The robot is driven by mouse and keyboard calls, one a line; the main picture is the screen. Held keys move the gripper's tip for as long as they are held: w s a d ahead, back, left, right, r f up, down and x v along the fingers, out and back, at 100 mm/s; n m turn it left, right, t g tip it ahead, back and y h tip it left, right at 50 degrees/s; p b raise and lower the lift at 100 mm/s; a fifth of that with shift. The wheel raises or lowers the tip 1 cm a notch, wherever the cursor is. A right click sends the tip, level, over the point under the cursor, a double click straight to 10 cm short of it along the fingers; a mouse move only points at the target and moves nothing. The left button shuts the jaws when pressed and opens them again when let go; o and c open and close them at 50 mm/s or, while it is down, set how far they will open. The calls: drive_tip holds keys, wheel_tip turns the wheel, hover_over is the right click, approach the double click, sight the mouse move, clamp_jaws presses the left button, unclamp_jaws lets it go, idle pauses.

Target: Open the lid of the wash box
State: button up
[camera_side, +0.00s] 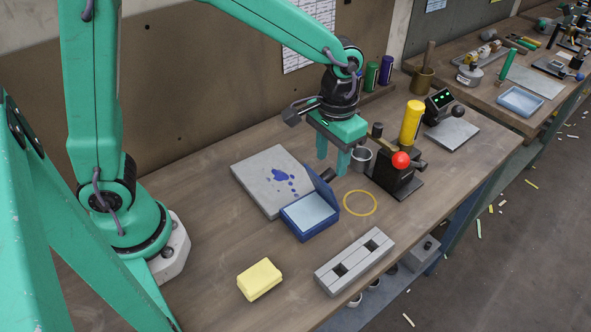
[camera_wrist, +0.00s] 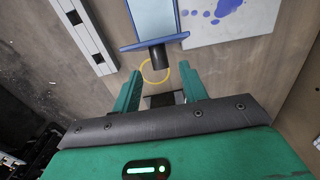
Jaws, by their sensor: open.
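The wash box (camera_side: 300,234) is a blue tray with a pale blue inside, on the bench in the middle of the side view. It also shows at the top of the wrist view (camera_wrist: 154,16). Its blue lid (camera_side: 323,191) stands up along the far edge, so the inside is exposed. In the wrist view the lid (camera_wrist: 130,47) is nearly edge-on, with a dark knob (camera_wrist: 157,57) sticking out towards me. My gripper (camera_side: 333,168) points down behind the lid. Its fingers (camera_wrist: 160,72) are open and empty, with the knob just beyond and between the tips.
A grey slab with blue stains (camera_side: 262,180) lies left of the box. A yellow ring (camera_side: 360,202) is on the bench to its right. A metal cup (camera_side: 361,160) and a red-knobbed device (camera_side: 398,178) stand close to my gripper. A yellow sponge (camera_side: 259,279) and grey block (camera_side: 354,262) lie in front.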

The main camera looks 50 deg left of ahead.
sight(330, 170)
drive_tip(key=shift+f, duration=1.75)
clamp_jaws()
